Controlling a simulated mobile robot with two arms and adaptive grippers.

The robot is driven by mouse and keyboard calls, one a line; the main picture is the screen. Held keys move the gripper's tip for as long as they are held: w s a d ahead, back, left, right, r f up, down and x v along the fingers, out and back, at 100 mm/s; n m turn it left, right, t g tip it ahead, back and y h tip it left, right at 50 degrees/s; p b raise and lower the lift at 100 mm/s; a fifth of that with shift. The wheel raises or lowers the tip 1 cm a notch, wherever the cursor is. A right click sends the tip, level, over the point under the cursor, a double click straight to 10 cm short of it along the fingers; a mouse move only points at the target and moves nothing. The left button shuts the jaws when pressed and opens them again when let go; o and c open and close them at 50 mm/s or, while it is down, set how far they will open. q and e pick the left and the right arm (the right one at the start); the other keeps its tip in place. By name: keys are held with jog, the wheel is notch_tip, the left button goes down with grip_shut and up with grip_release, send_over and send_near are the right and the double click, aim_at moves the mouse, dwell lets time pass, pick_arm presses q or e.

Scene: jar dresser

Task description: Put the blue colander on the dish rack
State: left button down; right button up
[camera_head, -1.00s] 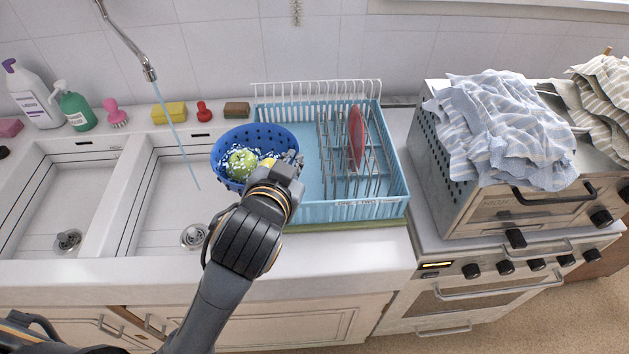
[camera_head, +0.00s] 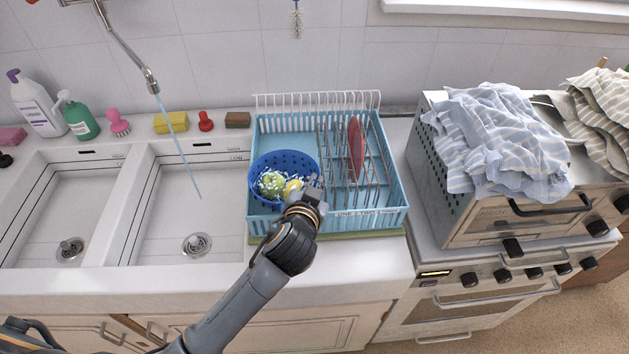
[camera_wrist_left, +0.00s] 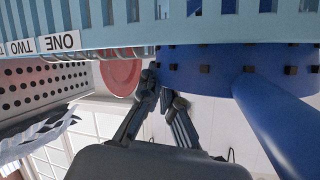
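The blue colander (camera_head: 257,183) is over the left part of the light blue dish rack (camera_head: 365,218), with green and yellow fruit (camera_head: 272,184) and blue-white bits inside. It looks roughly level and sits low. I cannot tell whether its base touches the rack floor. My left gripper (camera_head: 312,190) is at the colander's right front rim. In the left wrist view, the gripper's fingers (camera_wrist_left: 166,98) are close together at the rim of the colander (camera_wrist_left: 215,68), behind the rack's wall (camera_wrist_left: 200,28). The fingertips are partly hidden. My right gripper is not in view.
A red plate (camera_head: 355,150) stands in the wire slots at the rack's right side. The double sink (camera_head: 180,210) with running water is to the left. A steel oven (camera_head: 500,225) with cloths on top stands to the right. Sponges (camera_head: 171,123) line the back ledge.

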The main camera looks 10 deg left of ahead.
pick_arm(q)
jog(key=shift+f+b, duration=0.35)
jog(key=shift+f, duration=0.2)
jog(key=c, duration=1.8)
grip_release()
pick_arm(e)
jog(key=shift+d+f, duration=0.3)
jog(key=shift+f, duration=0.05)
pick_arm(q)
jog(key=r+b+v, duration=0.1)
jog(key=v, duration=1.1)
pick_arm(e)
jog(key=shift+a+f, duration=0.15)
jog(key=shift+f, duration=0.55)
